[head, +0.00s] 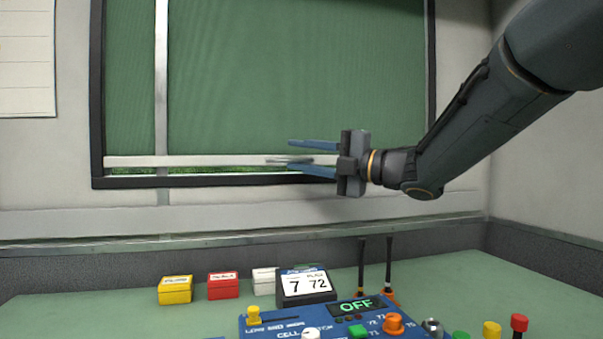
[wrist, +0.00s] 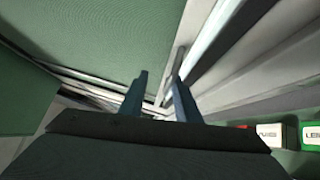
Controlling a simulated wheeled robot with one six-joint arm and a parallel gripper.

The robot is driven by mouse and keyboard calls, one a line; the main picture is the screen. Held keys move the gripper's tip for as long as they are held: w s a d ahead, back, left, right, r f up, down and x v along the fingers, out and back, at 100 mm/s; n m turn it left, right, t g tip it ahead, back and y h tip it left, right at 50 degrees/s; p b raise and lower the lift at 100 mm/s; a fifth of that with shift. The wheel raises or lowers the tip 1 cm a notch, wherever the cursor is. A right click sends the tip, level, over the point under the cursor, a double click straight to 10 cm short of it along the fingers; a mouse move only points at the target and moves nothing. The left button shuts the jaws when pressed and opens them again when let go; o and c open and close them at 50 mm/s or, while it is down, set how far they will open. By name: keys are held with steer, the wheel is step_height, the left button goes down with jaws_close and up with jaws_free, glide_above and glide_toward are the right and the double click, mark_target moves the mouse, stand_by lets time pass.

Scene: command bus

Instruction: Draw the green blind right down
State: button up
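The green blind (head: 290,75) covers nearly the whole window. Its pale bottom bar (head: 210,161) hangs just above the dark lower frame, with a thin strip of outside greenery showing below. A small grey tab (head: 289,160) sticks out from the bar. My gripper (head: 289,156) is at the bar, its two blue fingers apart, one above and one below the tab in the head view. In the wrist view my gripper (wrist: 160,95) shows a gap between its fingers, with the tab (wrist: 177,65) near the right finger. Contact with the tab cannot be told.
A pale vertical strip (head: 161,80) runs down the window's left part. Below is a green desk (head: 100,310) with a blue console (head: 290,325), a number display (head: 306,285) and yellow (head: 175,290) and red (head: 223,286) boxes. The space between sill and desk items is clear.

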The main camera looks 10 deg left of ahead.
steer(key=shift+r, duration=0.7)
steer(key=v, duration=0.9)
steer(key=shift+b, duration=0.35)
steer(key=shift+w+p, duration=0.1)
steer(key=shift+p, duration=0.3)
stand_by(0.3)
steer(key=w+p, duration=0.1)
steer(key=p, duration=0.6)
steer(key=w+r+p, duration=0.1)
steer(key=p, duration=0.5)
steer(key=shift+a+r+p, duration=0.1)
steer(key=shift+a+p, duration=0.2)
steer(key=shift+p, duration=0.1)
